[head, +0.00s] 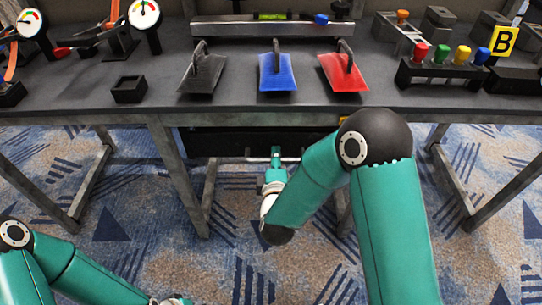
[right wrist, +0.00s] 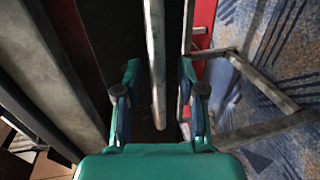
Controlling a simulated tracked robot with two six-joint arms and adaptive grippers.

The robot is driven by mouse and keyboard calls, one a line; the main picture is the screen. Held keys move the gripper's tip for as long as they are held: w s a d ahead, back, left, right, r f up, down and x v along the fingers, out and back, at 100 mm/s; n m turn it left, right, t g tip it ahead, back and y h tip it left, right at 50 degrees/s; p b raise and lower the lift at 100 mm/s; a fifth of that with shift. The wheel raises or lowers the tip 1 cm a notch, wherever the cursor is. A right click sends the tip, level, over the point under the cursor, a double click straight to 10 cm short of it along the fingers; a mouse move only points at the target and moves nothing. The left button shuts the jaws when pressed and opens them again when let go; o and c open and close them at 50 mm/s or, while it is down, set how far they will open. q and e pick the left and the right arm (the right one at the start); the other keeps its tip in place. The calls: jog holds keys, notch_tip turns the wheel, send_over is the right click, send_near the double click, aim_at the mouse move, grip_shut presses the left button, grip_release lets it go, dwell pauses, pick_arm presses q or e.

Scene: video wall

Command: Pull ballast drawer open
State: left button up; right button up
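The drawer has a dark front (head: 225,142) under the table top, and it also shows in the right wrist view (right wrist: 108,40). Its handle is a light metal bar (head: 235,159) running across the front. My right gripper (head: 276,152) is at this bar. In the right wrist view my right gripper (right wrist: 158,82) is open, with one finger on each side of the handle bar (right wrist: 155,50). Gaps show between the bar and both fingers. My right arm hides part of the drawer front's right side.
The table (head: 320,105) carries black, blue (head: 278,72) and red (head: 343,72) handled plates, gauges and a coloured-knob rack (head: 440,72). Metal table legs (head: 178,175) stand on both sides of the drawer. The patterned carpet (head: 130,190) in front is clear.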

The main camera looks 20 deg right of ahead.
jog(key=shift+a, duration=0.1)
grip_shut()
